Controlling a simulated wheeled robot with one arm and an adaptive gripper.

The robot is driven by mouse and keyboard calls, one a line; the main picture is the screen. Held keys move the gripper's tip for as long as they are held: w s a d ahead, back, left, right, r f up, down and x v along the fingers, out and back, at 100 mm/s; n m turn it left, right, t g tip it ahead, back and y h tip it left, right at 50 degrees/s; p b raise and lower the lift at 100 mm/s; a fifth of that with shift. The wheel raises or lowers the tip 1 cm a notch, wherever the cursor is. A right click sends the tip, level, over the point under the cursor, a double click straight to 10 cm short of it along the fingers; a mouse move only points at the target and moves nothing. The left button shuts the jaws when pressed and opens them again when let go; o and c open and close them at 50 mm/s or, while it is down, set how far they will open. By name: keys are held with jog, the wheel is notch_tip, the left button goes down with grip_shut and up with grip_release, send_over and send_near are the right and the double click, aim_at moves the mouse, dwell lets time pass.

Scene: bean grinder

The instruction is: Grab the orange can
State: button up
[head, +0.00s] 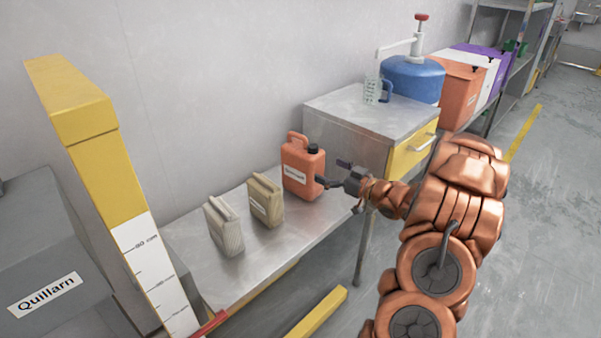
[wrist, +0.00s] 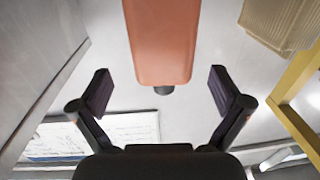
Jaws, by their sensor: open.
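The orange can (head: 299,160), a jerrycan with a handle, a dark cap and a white label, stands upright on the low metal bench (head: 310,220) against the wall. In the wrist view its orange body (wrist: 162,40) comes down from the top edge, with the dark cap at its lower end. My gripper (head: 332,173) is at the can's right side in the head view. In the wrist view its two dark fingers (wrist: 160,76) are spread wide, with the can's cap end between them in the picture and a gap on each side. Whether the can is at fingertip depth is unclear.
Two beige bags, one nearer (head: 225,226) and one beside the can (head: 265,200), stand left of it. A higher metal cabinet (head: 350,108) with a yellow drawer rises just behind the can. A yellow post (head: 95,150) stands at left. Floor at right is clear.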

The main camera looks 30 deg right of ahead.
aim_at(307, 162)
jog(key=shift+a+x, duration=0.25)
jog(key=shift+x, duration=1.2)
jog(key=shift+b+x, duration=0.5)
jog(key=shift+x, duration=2)
jog(key=shift+f, duration=0.15)
jog(key=shift+s, duration=0.1)
jog(key=c, duration=1.6)
